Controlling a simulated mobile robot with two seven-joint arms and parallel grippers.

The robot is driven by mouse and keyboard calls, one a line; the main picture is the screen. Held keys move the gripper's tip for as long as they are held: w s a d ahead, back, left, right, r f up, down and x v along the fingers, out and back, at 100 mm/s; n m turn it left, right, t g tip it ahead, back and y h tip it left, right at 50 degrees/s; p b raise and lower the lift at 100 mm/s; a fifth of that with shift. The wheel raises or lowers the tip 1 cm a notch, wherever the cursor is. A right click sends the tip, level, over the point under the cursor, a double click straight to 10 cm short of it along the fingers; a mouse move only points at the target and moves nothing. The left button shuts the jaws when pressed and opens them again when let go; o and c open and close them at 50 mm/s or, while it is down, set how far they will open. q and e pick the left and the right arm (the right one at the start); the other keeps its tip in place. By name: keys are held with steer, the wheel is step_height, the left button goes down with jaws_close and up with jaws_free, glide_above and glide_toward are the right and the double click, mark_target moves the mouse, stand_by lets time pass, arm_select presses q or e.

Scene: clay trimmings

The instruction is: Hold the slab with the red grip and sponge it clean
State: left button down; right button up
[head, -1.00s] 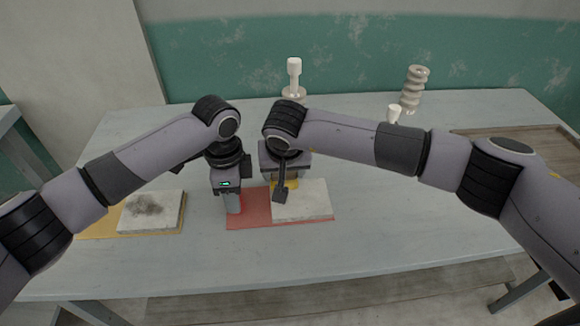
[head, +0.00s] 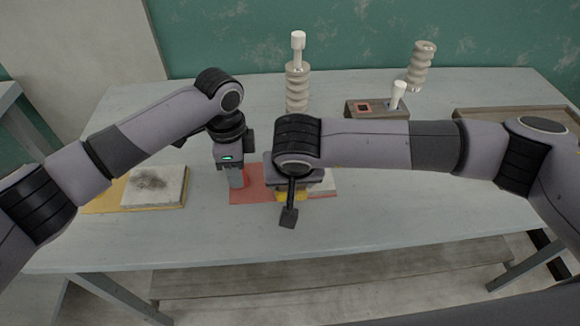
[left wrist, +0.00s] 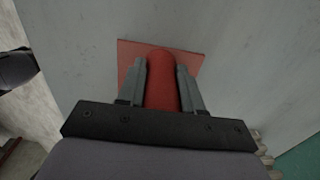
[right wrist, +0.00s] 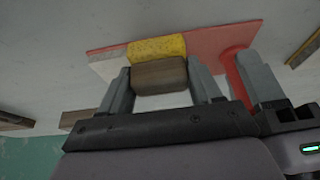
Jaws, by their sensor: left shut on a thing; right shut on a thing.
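My left gripper (head: 237,182) is shut on the upright red grip (left wrist: 163,82), at the left part of the red mat (head: 247,195). My right gripper (head: 292,186) is shut on the wooden back (right wrist: 160,76) of a yellow sponge (right wrist: 157,48). The sponge (head: 292,196) is over the front part of the mat, right of the red grip. A pale slab (head: 326,184) lies on the red mat, mostly hidden by my right gripper; its visible right part looks clean. Another slab (head: 155,187), with a dark smudge, lies on a yellow mat (head: 100,203) at the left.
A ribbed column (head: 297,88) with a white top stands at the back. A wooden tray (head: 515,119) is at the right. The table's front is clear.

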steer(key=shift+r, duration=4.05)
arm_select(q)
steer(key=c, duration=0.7)
jaws_free()
steer(key=shift+o, duration=0.2)
steer(key=shift+r, duration=0.1)
step_height(320, 180, up, 12)
steer(key=shift+f, duration=0.1)
